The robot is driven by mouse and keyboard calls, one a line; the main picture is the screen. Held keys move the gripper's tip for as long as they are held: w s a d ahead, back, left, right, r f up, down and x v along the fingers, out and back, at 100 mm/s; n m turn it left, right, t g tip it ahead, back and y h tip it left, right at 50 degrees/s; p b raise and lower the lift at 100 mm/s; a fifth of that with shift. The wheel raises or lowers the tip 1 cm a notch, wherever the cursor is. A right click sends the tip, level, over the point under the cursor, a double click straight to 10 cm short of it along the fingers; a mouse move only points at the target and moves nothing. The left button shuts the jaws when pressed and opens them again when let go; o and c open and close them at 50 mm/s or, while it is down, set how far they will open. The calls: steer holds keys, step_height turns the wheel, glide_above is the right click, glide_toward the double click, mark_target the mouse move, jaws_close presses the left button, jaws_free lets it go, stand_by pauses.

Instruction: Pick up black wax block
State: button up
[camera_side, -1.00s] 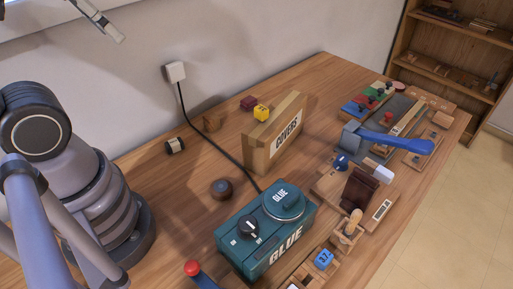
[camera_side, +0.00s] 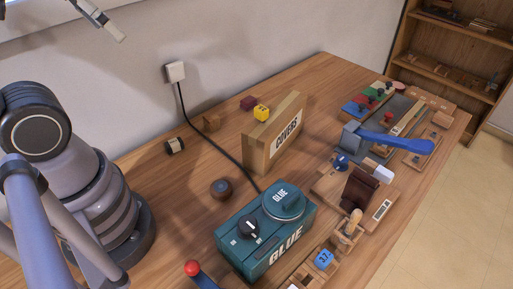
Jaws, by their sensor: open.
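My gripper (camera_side: 117,33) is at the top left edge, high in front of the wall, well above and left of the block. It is open, with nothing seen between its fingers, and is partly cut off by the frame.
A brown block (camera_side: 212,122), a maroon block (camera_side: 248,103) and a yellow block (camera_side: 262,113) stand nearby. The cord (camera_side: 215,137) runs between.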

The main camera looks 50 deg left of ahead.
steer(key=w+a+f+m+g+y, duration=0.1)
steer(key=w+f+m+g+y, duration=0.35)
steer(key=f, duration=0.45)
steer(key=w+a+f+m+g+y, duration=0.1)
steer(key=w+f+m+g+y, duration=0.3)
steer(key=f, duration=0.5)
steer(key=m+t+y, duration=0.5)
steer(key=m+t, duration=0.1)
steer(key=m, duration=0.6)
glide_toward(174, 143)
steer(key=shift+s+d+r+n+g, duration=0.2)
steer(key=shift+d+r+n+g, duration=0.05)
steer(key=shift+d+r, duration=0.75)
steer(key=shift+a+f, duration=0.15)
steer(key=shift+f, duration=0.2)
steer(key=x, duration=0.7)
steer(key=shift+a+f, duration=0.1)
steer(key=shift+f, duration=0.05)
steer(key=shift+w+x, duration=0.2)
steer(key=shift+x, duration=2.95)
steer(key=shift+f, duration=0.1)
